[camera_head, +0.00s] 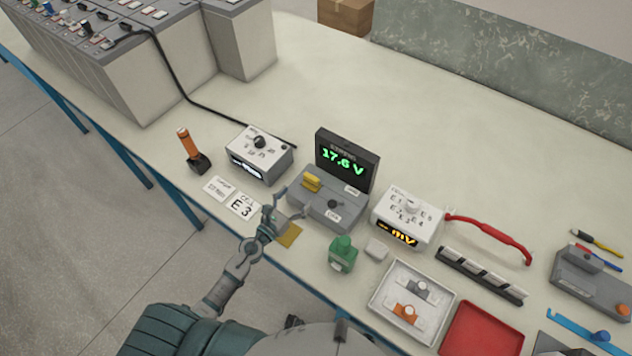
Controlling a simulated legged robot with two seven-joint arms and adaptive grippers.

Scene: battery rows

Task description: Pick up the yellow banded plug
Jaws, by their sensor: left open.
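A small yellow piece (312,180), which looks like the yellow plug, sits on the left part of the grey meter base (338,212). Any band on it is too small to make out. My left gripper (291,204) is open and empty, just in front of and to the left of the meter base, close to the yellow piece but apart from it. A flat yellow patch (290,236) lies on the table beside the gripper. My right gripper is not in view.
A display reading 17.6 V (346,160) stands behind the base. White dial boxes (259,153) (406,216) flank it. A green block (342,254), a white tray (380,308) and a red tray (482,331) are at the front right.

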